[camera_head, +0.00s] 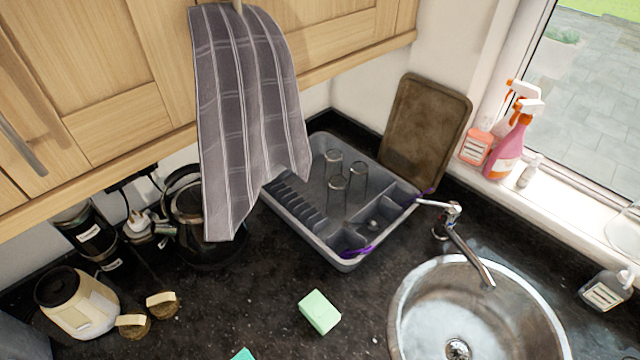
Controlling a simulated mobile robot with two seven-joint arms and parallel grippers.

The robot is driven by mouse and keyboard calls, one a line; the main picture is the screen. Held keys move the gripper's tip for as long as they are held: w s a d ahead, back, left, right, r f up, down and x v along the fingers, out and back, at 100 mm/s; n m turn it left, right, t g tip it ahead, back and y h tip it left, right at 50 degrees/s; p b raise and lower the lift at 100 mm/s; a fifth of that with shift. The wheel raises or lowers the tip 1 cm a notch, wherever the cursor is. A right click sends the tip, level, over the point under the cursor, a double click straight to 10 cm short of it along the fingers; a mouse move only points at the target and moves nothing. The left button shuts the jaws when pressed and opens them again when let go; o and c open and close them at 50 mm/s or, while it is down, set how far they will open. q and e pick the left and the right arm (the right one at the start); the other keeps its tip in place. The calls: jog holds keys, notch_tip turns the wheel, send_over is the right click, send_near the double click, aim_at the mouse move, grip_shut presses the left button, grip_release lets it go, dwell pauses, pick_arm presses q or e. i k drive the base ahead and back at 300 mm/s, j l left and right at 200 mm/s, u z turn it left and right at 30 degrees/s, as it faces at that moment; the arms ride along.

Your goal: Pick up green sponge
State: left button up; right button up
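A light green sponge (319,312) lies on the dark granite counter, left of the round sink and in front of the dish rack. A second, teal-green item (243,354) shows only its tip at the bottom edge, so I cannot tell what it is. Neither of my grippers is in the head view.
A grey dish rack (345,262) with several glasses stands behind the sponge. The metal sink (405,300) and tap (468,250) are to the right. A striped towel (245,110) hangs from the cupboard. A cream jar (80,305) and a kettle (190,205) stand left.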

aim_at(323, 315)
jog(key=k+u, duration=0.3)
jog(key=u, duration=0.15)
jog(key=k+u, duration=0.3)
jog(key=u, duration=0.2)
jog(key=z, duration=0.9)
